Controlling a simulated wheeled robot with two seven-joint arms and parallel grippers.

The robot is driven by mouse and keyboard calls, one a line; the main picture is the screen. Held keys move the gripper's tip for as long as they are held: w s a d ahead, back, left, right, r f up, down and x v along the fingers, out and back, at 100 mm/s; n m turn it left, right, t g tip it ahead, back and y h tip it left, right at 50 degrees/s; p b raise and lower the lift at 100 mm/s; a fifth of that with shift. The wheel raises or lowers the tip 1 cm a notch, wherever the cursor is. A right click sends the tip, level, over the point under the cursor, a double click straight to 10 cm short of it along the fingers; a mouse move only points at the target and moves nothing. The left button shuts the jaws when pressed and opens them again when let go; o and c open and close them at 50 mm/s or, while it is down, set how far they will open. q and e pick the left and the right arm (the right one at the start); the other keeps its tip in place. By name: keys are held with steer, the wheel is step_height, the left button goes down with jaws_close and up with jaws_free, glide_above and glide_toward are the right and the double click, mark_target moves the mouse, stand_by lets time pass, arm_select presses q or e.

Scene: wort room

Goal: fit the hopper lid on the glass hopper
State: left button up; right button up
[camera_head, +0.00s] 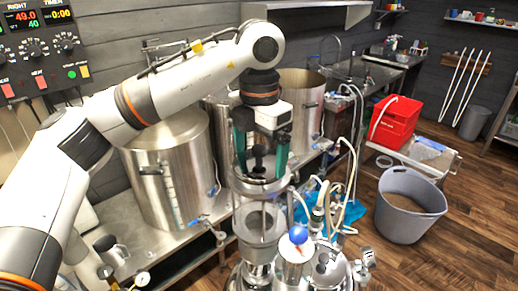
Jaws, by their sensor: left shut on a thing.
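My left gripper (261,168) is in the middle of the head view, pointing down, with green fingers on both sides of a dark knob. It is shut on the hopper lid (258,158), whose dark knob shows between the fingers. The glass hopper (262,222) is directly below, a clear upright cylinder with metal rings. The lid is above or at the hopper's top; I cannot tell whether it touches the rim, because the fingers and clear walls overlap there. My right gripper is not in view.
Large steel kettles (168,175) stand on the bench behind and left of the hopper.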

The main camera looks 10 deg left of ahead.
mark_target(259, 148)
arm_select(q)
steer(key=shift+f, duration=0.2)
steer(key=o, duration=0.7)
steer(key=shift+o, duration=0.2)
steer(key=shift+r+p, duration=0.75)
steer(key=shift+r, duration=4.75)
